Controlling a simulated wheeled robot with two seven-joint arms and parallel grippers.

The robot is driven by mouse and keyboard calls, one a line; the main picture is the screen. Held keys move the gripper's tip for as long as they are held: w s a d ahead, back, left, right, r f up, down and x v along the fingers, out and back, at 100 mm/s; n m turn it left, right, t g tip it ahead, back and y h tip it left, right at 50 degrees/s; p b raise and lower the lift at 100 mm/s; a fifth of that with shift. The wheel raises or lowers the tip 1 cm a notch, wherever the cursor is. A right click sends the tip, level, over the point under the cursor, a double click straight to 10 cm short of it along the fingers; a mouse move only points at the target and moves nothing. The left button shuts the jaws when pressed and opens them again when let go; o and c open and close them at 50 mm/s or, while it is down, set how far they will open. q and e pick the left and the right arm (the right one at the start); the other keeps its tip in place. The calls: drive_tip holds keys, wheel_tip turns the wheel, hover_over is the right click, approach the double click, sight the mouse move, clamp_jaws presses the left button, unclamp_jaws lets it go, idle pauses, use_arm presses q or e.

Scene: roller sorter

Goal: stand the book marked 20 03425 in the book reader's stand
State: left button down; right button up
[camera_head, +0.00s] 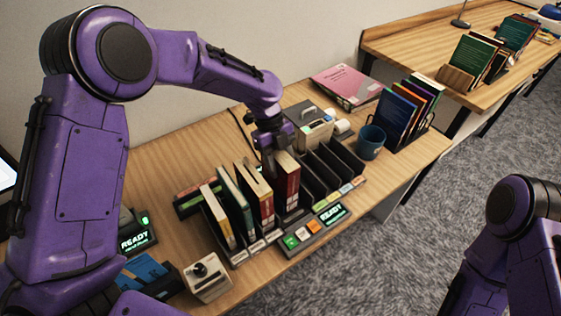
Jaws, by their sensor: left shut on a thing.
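My left gripper (272,150) is shut on a dark red book (290,185) at its top edge. This book is upright at the middle of a black slotted rack (320,190); I cannot tell if its foot rests in a slot. Its marking is too small to read. Several other upright books, including a green one (236,200) and a tan one (256,190), fill the rack's left slots. Slots to the right are empty. Which unit is the book reader's stand is unclear. My right arm shows at lower right, its gripper out of view.
A panel reading READY (332,213) fronts the rack; another READY display (136,238) is at left. A joystick box (207,278) sits at the front edge.

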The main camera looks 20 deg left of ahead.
use_arm(q)
drive_tip(key=shift+f, duration=0.4)
drive_tip(key=shift+c, duration=2.4)
unclamp_jaws()
drive_tip(key=b+v, duration=0.1)
drive_tip(key=v, duration=0.9)
drive_tip(key=shift+r, duration=0.25)
drive_tip(key=shift+f, duration=0.1)
